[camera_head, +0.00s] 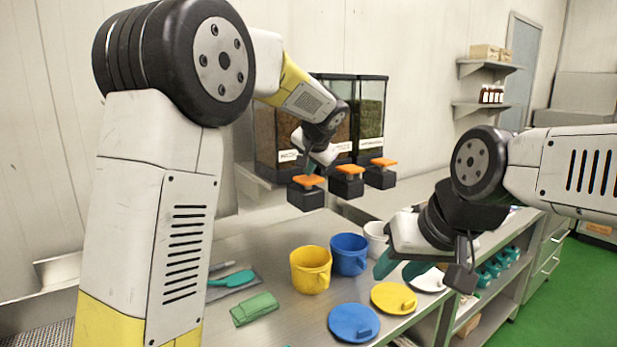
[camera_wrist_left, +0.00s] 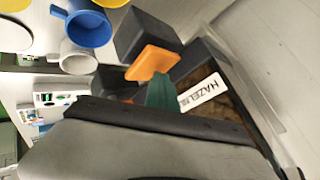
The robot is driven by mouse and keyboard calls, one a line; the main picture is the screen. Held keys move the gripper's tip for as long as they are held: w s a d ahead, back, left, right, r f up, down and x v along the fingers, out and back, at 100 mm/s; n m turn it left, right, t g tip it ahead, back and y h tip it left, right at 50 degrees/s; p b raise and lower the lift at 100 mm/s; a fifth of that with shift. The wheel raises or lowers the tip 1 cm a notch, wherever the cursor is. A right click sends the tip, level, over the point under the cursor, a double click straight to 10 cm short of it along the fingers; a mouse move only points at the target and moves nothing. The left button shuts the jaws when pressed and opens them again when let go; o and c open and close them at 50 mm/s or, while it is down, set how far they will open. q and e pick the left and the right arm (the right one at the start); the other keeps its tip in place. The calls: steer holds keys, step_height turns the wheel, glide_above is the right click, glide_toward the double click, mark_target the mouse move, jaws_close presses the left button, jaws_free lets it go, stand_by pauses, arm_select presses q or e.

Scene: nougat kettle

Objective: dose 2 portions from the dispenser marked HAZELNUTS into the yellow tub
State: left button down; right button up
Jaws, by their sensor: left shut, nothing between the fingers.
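The HAZELNUTS label (camera_wrist_left: 203,91) shows on a dispenser in the left wrist view, beside an orange lever (camera_wrist_left: 153,62) over a dark block. In the head view several dispensers stand on the back shelf; their labels are partly hidden or too small to read. My left gripper (camera_head: 312,171) is shut and empty, close to the orange levers; its teal fingertip (camera_wrist_left: 161,90) overlaps the lever's edge in the wrist view. I cannot tell whether it touches. The yellow tub (camera_head: 311,270) stands upright on the table. My right gripper (camera_head: 401,267) is open and empty near the white tub.
A blue tub (camera_head: 349,254) and a white tub (camera_head: 376,238) stand right of the yellow one. Blue (camera_head: 353,323) and yellow (camera_head: 394,298) lids lie in front. A green cloth (camera_head: 254,309) and a teal scoop (camera_head: 232,279) lie at left.

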mark_target(309, 179)
arm_select(q)
steer(key=shift+f, duration=0.55)
stand_by(0.4)
steer(key=shift+r, duration=1.45)
steer(key=shift+r, duration=2.5)
arm_select(e)
jaws_close()
